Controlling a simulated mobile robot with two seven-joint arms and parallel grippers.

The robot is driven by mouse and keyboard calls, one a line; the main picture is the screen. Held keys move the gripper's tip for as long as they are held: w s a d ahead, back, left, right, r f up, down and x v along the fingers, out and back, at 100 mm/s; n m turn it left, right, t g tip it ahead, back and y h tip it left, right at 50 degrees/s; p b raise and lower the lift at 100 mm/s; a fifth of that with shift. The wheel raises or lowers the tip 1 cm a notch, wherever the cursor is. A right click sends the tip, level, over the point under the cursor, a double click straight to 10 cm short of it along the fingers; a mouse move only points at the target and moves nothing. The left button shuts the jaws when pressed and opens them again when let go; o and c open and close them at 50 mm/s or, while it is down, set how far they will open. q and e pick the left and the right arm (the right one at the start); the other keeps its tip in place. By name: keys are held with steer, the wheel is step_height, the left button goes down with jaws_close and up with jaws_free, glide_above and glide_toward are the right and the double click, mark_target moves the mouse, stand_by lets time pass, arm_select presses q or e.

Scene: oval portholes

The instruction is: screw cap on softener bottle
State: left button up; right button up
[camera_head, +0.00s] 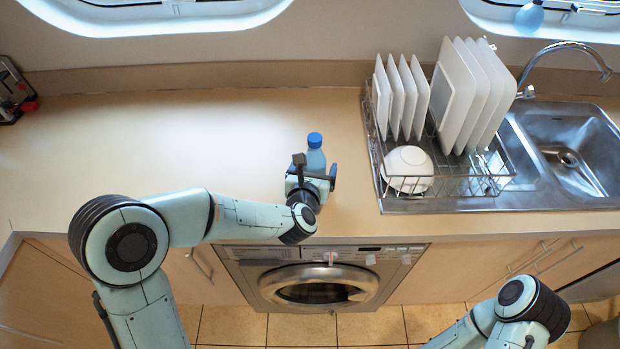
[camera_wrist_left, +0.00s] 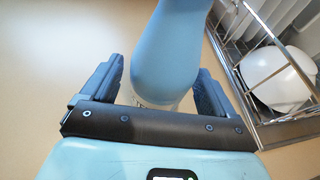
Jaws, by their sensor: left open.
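A light blue bottle (camera_head: 316,160) with a darker blue cap (camera_head: 315,140) on top stands upright on the counter, above the washing machine. My left gripper (camera_head: 316,172) is at the bottle's near side, low on its body, with its fingers open. In the left wrist view the blue bottle (camera_wrist_left: 172,45) rises between the two spread fingers (camera_wrist_left: 155,92), with a gap visible beside the right finger. Whether either finger touches it I cannot tell. Whether the cap is screwed tight I cannot tell. My right gripper is out of view; only part of that arm shows at lower right.
A dish rack (camera_head: 470,187) with upright plates (camera_head: 466,95) and a white bowl (camera_head: 407,168) stands right of the bottle, beside the sink (camera_head: 575,150). A washing machine (camera_head: 320,280) is below.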

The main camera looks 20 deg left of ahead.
arm_select(q)
steer(key=b+v, duration=0.1)
steer(key=v, duration=1)
steer(key=shift+s+b, duration=0.3)
steer(key=shift+s, duration=0.1)
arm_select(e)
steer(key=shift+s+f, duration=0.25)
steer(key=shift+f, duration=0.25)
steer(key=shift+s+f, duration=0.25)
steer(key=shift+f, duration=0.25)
arm_select(q)
steer(key=shift+r, duration=0.1)
